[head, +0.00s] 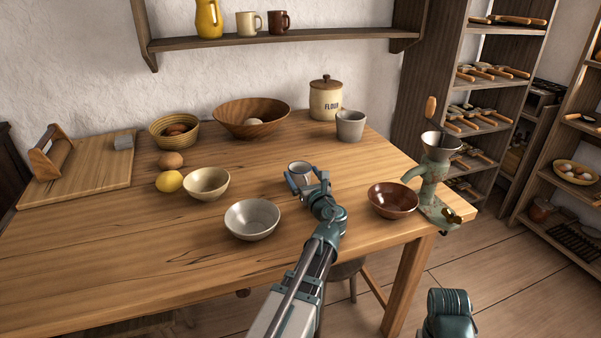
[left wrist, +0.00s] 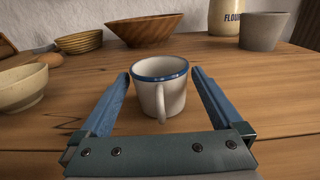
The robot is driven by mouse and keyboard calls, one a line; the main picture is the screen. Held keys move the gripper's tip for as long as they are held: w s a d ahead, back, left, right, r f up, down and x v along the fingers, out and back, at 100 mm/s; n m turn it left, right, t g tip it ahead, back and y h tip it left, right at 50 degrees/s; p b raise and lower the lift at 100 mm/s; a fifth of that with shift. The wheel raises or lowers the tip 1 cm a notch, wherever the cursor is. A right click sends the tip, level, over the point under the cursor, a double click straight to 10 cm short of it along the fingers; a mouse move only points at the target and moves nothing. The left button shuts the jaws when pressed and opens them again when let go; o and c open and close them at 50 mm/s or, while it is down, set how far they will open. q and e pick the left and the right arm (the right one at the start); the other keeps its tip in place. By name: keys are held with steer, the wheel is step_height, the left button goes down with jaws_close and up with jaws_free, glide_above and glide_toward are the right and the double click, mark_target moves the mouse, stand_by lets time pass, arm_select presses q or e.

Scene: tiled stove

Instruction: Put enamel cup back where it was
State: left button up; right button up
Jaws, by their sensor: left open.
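The enamel cup (head: 299,169) is white with a dark blue rim and stands upright on the wooden table (head: 120,240). In the left wrist view the enamel cup (left wrist: 160,88) has its handle turned toward me. My left gripper (head: 307,182) is open, with one finger on each side of the cup. In the left wrist view the left gripper (left wrist: 160,90) shows small gaps between its fingers and the cup. In the head view the gripper partly hides the cup. A dark green part of my other arm shows at the lower right; its fingers cannot be made out.
A grey bowl (head: 252,219), a cream bowl (head: 206,184) and a brown bowl (head: 393,200) stand around the cup. A green grinder (head: 431,180) is at the right table edge. Behind are a wooden bowl (head: 252,117), a flour jar (head: 325,98) and a grey pot (head: 350,125).

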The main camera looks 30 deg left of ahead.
arm_select(q)
steer(key=v, duration=1)
steer(key=shift+a, duration=0.1)
